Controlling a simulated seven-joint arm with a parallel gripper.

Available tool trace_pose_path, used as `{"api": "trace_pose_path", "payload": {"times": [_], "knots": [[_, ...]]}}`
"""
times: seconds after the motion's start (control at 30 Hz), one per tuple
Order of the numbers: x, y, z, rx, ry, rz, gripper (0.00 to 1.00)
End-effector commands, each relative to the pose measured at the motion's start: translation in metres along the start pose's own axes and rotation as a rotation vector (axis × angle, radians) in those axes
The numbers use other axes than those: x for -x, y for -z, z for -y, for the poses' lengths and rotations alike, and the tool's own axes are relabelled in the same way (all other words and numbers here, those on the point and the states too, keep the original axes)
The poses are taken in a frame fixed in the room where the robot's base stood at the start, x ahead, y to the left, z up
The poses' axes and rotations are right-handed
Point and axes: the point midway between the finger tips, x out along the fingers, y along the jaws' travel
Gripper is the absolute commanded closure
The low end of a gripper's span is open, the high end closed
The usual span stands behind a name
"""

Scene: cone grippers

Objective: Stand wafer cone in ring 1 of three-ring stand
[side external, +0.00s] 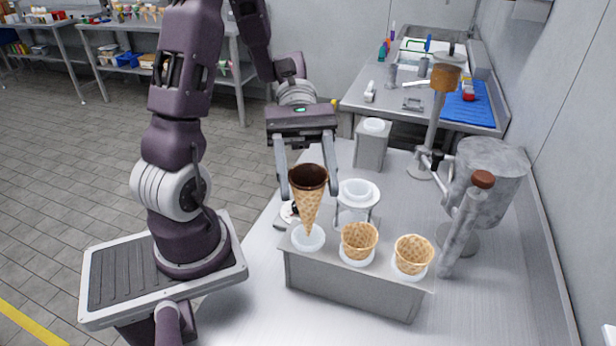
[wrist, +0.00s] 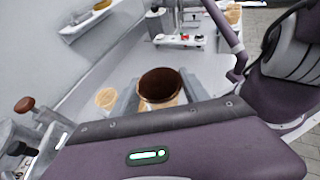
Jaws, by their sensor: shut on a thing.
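The wafer cone (side external: 309,209) has a dark brown inside and rim and a tan waffle body. It is upright, point down, between the fingers of my gripper (side external: 308,192), which is shut on it. The wrist view shows its dark mouth (wrist: 161,83) between the fingers. The three-ring stand (side external: 350,290) is a grey metal box with white rings. The cone's tip is at the left ring (side external: 308,239); I cannot tell whether it rests in it or is just above. The middle and right rings hold waffle cones (side external: 359,239) (side external: 413,253). No ring numbers are readable.
A white cup on a wire holder (side external: 357,194) stands close behind the stand. A grey canister (side external: 371,145) is farther back. A metal machine with a brown-knobbed lever (side external: 465,215) stands to the right. The counter in front of the stand is clear.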

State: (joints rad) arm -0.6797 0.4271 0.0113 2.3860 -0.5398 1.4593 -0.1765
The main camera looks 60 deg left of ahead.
Motion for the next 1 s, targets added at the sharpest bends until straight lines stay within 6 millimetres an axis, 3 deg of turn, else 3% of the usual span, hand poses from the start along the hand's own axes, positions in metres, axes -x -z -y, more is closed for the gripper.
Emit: {"api": "trace_pose_path", "payload": {"times": [1.0], "knots": [[-0.011,0.026,0.000,0.001,0.000,0.001,0.63]]}}
